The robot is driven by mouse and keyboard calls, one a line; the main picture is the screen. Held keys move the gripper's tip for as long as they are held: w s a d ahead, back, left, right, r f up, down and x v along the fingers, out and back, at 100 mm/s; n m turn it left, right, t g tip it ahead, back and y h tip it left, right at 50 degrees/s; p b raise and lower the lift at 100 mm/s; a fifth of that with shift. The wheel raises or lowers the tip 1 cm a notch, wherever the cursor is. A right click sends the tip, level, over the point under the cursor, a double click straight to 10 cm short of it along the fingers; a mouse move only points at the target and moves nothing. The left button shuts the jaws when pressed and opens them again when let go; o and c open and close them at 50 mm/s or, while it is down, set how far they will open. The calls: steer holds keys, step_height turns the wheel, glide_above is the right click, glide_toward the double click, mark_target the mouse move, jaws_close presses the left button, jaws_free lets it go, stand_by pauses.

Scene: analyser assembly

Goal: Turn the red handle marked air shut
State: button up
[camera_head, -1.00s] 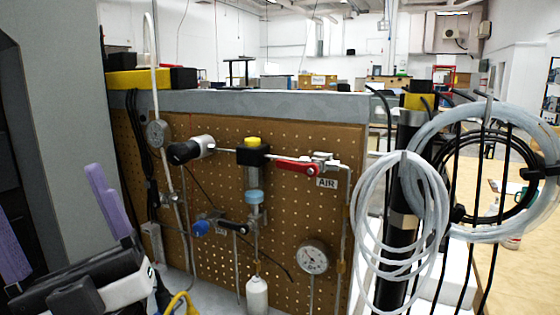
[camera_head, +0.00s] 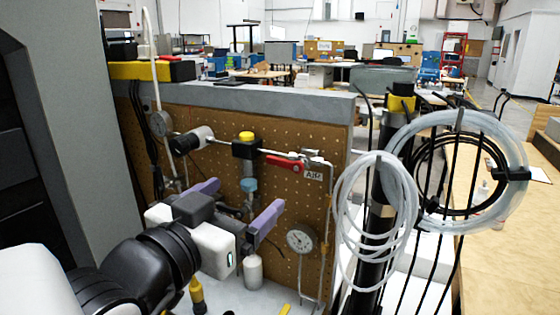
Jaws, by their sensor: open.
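The red handle (camera_head: 284,164) sits on a valve on the pipe near the top right of the pegboard (camera_head: 300,195). It lies roughly along the pipe, pointing left from the valve body.
Coils of clear tubing (camera_head: 378,215) and black cable hang on a dark post right of the board. A pressure gauge (camera_head: 300,239) is low on the board. A yellow-topped regulator (camera_head: 246,145) is left of the handle. A grey cabinet (camera_head: 75,130) stands at left.

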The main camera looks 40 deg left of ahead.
mark_target(283, 164)
steer(key=p+x, duration=0.2)
steer(key=x, duration=1.1)
steer(key=shift+d+p, duration=0.15)
steer(key=shift+p, duration=0.15)
steer(key=c, duration=1)
